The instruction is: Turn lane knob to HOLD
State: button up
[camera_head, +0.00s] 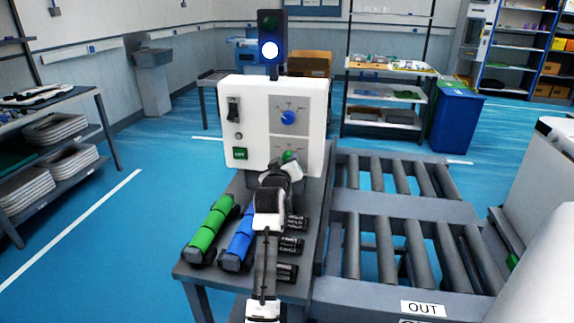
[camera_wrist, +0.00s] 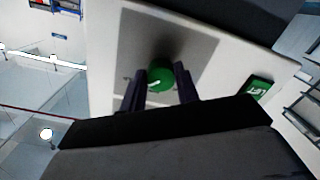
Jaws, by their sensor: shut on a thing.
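A white control box (camera_head: 229,165) stands on the grey bench. The knob shows a short white mark. A blue knob (camera_head: 288,117) sits on the upper grey plate, apart from my gripper. The labels around both knobs are too small to read, so I cannot tell which is marked HOLD.
A signal tower (camera_head: 271,38) above has a lit lower lamp. Green (camera_head: 211,224) and blue (camera_head: 239,240) cylinders lie left of my arm, black blocks (camera_head: 290,244) right. A roller conveyor (camera_head: 390,245) stands right.

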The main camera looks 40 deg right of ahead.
jog(key=shift+m, duration=0.5)
jog(key=o, duration=1)
jog(key=b+v, duration=0.2)
jog(key=v, duration=1.1)
jog(key=shift+s+a+b, duration=0.25)
jog(key=shift+s+b, duration=0.1)
jog(key=shift+b, duration=0.05)
